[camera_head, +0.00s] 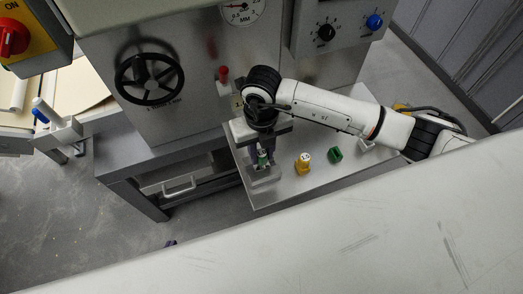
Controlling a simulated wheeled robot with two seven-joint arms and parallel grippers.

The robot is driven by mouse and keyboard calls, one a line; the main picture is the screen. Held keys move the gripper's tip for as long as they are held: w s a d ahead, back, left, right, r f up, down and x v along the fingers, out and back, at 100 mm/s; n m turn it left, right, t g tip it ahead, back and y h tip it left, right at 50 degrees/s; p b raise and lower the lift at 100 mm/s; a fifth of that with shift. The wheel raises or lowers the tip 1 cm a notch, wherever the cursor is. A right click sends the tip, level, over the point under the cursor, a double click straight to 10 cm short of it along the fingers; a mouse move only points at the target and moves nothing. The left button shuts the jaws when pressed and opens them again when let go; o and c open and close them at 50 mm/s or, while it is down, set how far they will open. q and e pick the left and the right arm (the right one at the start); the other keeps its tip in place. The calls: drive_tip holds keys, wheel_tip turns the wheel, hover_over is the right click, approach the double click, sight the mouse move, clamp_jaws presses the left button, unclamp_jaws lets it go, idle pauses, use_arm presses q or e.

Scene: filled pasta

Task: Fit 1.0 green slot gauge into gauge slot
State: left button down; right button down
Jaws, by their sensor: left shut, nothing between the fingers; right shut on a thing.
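My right gripper (262,157) is shut on a small green gauge (263,161) and points down over the near left part of the steel shelf. The gauge is partly hidden by the fingers and its label is not readable. A grey block (265,177), seemingly the gauge slot, lies right under the gauge. I cannot tell whether the gauge touches it or is inside. A small dark tip (170,243) above the white foreground edge appears to be my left gripper, shut and empty, mostly hidden.
A yellow gauge (303,164) and another green piece (335,155) stand on the steel shelf (290,189) to the right. A machine (190,75) with a black handwheel (149,72) rises behind. A scratched white surface (330,245) covers the foreground.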

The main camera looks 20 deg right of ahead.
drive_tip(key=shift+f+b, duration=0.9)
drive_tip(key=shift+f, duration=0.35)
drive_tip(key=shift+s+f, duration=0.1)
idle(0.6)
drive_tip(key=c, duration=1.4)
unclamp_jaws()
drive_tip(key=shift+o, duration=0.5)
drive_tip(key=shift+o, duration=0.7)
drive_tip(key=shift+r+p, duration=2.7)
drive_tip(key=shift+r, duration=0.9)
